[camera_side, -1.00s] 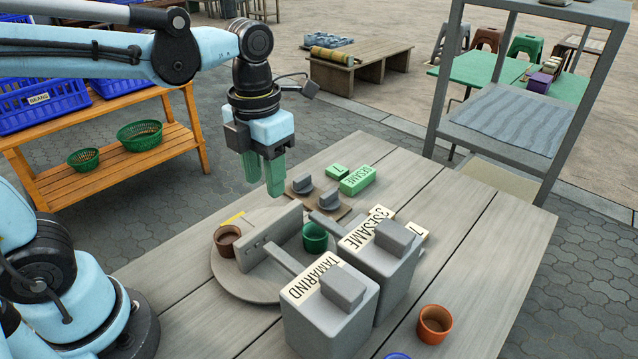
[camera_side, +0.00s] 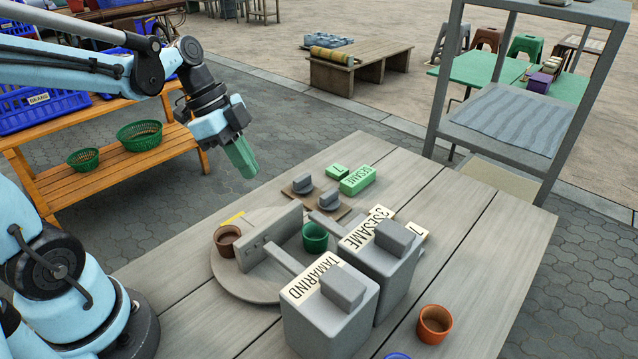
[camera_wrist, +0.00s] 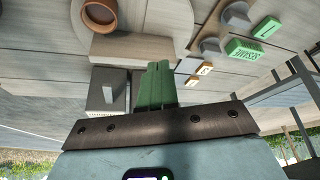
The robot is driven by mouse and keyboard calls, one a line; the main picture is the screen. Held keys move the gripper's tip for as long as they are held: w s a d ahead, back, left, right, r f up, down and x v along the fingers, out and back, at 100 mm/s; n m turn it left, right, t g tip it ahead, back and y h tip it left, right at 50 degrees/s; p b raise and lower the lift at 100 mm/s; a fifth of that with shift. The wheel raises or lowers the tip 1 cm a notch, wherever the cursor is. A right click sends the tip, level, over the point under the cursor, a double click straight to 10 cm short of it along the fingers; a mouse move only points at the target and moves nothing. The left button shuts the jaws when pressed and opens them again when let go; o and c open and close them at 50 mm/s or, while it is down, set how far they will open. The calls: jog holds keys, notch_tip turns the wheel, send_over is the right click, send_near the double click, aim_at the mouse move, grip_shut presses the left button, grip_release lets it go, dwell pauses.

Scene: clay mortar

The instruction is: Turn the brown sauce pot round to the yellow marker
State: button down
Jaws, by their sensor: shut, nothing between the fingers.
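The brown sauce pot (camera_side: 227,241) stands upright on the left part of a round grey turntable (camera_side: 232,281), left of an upright grey divider (camera_side: 275,241). A pot on the round board, apparently the brown one, shows at the top of the wrist view (camera_wrist: 101,28). The yellow marker (camera_side: 231,219) lies just behind the brown pot at the turntable's rim. A green pot (camera_side: 315,236) is on the other side of the divider. My gripper (camera_side: 247,171) is shut and empty, tilted, in the air above and behind the turntable. Its green fingers show together in the wrist view (camera_wrist: 156,85).
Two grey boxes, labelled TAMARIND (camera_side: 325,318) and SESAME (camera_side: 378,275), stand close on the turntable's right. An orange pot (camera_side: 434,324) is at the front right. Grey-knobbed lids (camera_side: 303,186) and green blocks (camera_side: 357,181) lie behind. A grey shelf rack (camera_side: 520,120) stands right.

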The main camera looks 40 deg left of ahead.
jog(key=a+n+t+h, duration=0.15)
jog(key=a+n, duration=0.25)
jog(key=n, duration=0.5)
jog(key=n+t, duration=0.1)
jog(key=n, duration=0.2)
send_over(270, 212)
notch_tip(270, 212, down, 8)
jog(key=shift+r, duration=0.2)
jog(key=d, duration=0.3)
jog(key=shift+d+f, duration=0.1)
jog(key=shift+d, duration=0.45)
